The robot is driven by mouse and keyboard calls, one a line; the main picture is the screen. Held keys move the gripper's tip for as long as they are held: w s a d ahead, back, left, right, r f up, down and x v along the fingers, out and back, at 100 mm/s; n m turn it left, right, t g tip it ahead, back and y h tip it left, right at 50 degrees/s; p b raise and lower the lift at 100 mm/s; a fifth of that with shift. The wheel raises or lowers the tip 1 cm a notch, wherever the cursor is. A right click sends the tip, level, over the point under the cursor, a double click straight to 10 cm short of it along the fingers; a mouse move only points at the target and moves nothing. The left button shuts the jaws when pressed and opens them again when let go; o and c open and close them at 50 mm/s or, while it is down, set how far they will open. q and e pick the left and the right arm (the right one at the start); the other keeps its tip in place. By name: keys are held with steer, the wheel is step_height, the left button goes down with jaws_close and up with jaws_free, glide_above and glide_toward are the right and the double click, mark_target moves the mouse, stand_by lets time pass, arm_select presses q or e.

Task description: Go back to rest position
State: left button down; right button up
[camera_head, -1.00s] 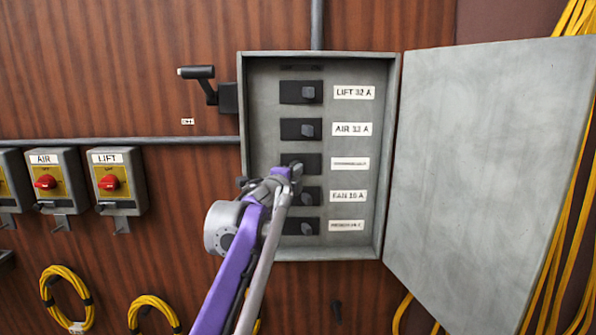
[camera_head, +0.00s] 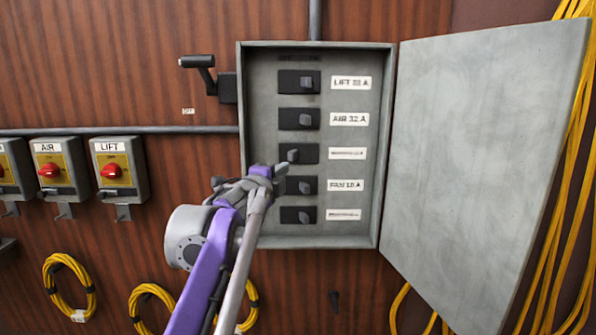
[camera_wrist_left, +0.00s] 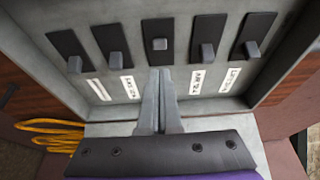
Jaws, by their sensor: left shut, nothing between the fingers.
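My left gripper (camera_head: 280,168) is shut and empty in front of the open grey breaker box (camera_head: 260,230). Its fingertips show near the third breaker (camera_head: 299,153) and the fourth breaker (camera_head: 300,185). In the left wrist view the shut fingers (camera_wrist_left: 158,80) point at the middle breaker (camera_wrist_left: 159,43); I cannot tell whether they touch it. That middle switch sits differently from its neighbours. My left forearm comes up from the bottom of the head view. My right gripper is not in view.
The box door (camera_head: 480,170) stands open to the right. A lever (camera_head: 200,70) sticks out left of the box. Red-knobbed AIR (camera_head: 58,170) and LIFT (camera_head: 119,170) switches sit on the wall at left. Yellow cables (camera_head: 565,200) hang at far right and coils (camera_head: 70,285) hang below.

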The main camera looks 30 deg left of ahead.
arm_select(q)
steer(key=shift+s+d, duration=0.15)
steer(key=shift+s, duration=0.35)
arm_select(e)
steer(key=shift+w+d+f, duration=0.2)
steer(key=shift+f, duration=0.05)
arm_select(q)
steer(key=s+d+f+n+g, duration=0.2)
steer(key=s+d+f+n, duration=0.15)
steer(key=f, duration=0.55)
steer(key=s+d+f+n+g, duration=0.3)
steer(key=s+f+n, duration=0.2)
steer(key=f, duration=0.5)
steer(key=s+d+f+n+g, duration=0.2)
steer(key=s+d+f+n, duration=0.25)
steer(key=f, duration=0.45)
steer(key=s+d+f+n+g+h, duration=0.1)
steer(key=s+d+f+g+h, duration=0.1)
steer(key=s+d+f, duration=0.3)
steer(key=s+d+f+n+g+h, duration=0.1)
steer(key=s+d+f+g, duration=0.2)
steer(key=s+d+f, duration=0.3)
steer(key=s+f, duration=0.4)
steer(key=f, duration=0.2)
steer(key=shift+f+h, duration=0.4)
steer(key=shift+d, duration=0.1)
